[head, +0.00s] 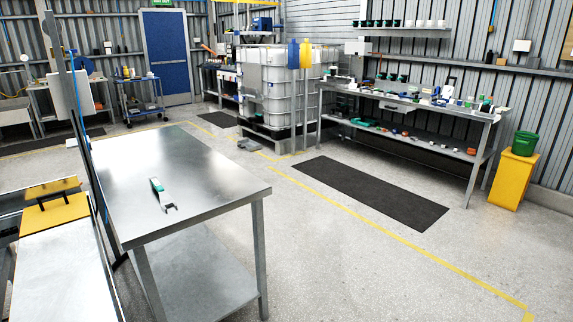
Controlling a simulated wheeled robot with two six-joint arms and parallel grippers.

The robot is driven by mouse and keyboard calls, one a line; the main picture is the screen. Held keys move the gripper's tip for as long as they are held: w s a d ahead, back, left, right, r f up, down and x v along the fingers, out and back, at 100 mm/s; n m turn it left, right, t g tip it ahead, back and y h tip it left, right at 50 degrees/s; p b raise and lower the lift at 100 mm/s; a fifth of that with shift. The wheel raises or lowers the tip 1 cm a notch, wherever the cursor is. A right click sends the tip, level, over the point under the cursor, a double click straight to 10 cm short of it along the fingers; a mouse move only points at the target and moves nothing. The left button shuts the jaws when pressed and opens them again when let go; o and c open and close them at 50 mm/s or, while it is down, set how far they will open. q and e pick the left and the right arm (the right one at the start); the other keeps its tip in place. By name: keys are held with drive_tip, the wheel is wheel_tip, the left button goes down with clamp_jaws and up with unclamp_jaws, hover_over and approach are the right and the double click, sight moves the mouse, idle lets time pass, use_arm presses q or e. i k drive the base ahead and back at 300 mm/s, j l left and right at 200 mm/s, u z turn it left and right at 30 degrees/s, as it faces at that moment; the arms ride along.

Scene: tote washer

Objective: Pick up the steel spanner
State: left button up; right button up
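A steel-topped table (205,177) stands at the left front. On it lies a small elongated object, which looks like the steel spanner (167,203); its near end looks forked and grey. A green and white part (156,184) shows at its far end; I cannot tell whether this is part of the spanner or a separate thing touching it. Neither of my grippers is in view.
The rest of the tabletop is bare. A conveyor-like unit with a yellow plate (56,212) stands close to its left. Open floor lies right of the table.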

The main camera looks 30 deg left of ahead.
sight(166, 201)
drive_tip(key=i+u, duration=0.25)
drive_tip(key=u, duration=0.2)
drive_tip(key=i+l+u, duration=0.1)
drive_tip(key=u, duration=0.35)
drive_tip(key=i+l+u, duration=0.25)
drive_tip(key=u, duration=0.2)
drive_tip(key=i+l+u, duration=0.25)
drive_tip(key=u, duration=0.25)
